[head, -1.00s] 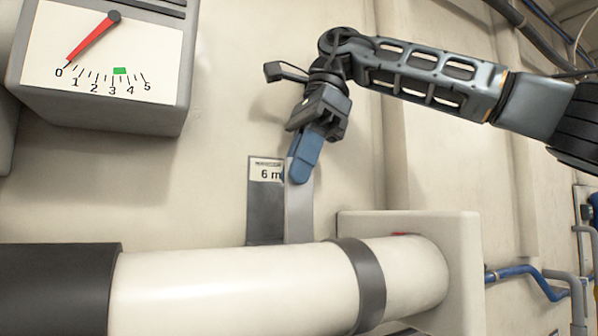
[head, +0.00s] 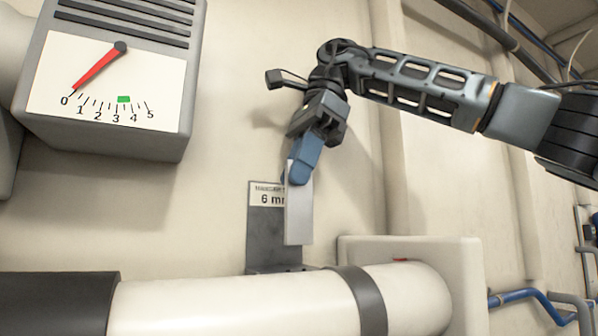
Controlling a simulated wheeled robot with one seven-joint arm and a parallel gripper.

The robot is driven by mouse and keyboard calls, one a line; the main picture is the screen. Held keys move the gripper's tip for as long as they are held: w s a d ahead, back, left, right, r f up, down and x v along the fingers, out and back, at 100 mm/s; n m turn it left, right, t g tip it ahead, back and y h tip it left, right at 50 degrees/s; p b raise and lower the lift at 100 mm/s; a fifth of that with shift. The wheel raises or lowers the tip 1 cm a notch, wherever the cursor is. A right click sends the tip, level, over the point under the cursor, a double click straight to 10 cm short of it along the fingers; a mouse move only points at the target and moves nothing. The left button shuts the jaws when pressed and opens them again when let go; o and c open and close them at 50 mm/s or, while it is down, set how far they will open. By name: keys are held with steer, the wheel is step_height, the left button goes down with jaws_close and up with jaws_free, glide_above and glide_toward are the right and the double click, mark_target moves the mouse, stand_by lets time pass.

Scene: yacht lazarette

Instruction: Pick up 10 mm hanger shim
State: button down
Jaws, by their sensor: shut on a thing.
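My gripper (head: 299,176), with blue fingers, is shut on the upper end of a flat light-grey plate (head: 299,216), which I take to be the shim. The plate hangs upright from the fingers, and its lower edge shows clear above the white pipe (head: 230,305). No marking is readable on it. Behind it and slightly left is a dark-grey upright holder (head: 264,232) with a white label (head: 265,194) reading "6 mm", partly covered by the plate. I cannot tell whether plate and holder touch.
A gauge box (head: 110,85) hangs at upper left, its red needle near 0 and a green mark between 3 and 4. A grey clamp band (head: 366,300) rings the pipe beside a pale block (head: 462,262). Blue hose (head: 535,297) runs at lower right.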

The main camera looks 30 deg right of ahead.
steer(key=shift+s, duration=0.1)
steer(key=s+b, duration=0.4)
steer(key=s, duration=0.9)
stand_by(0.9)
stand_by(0.5)
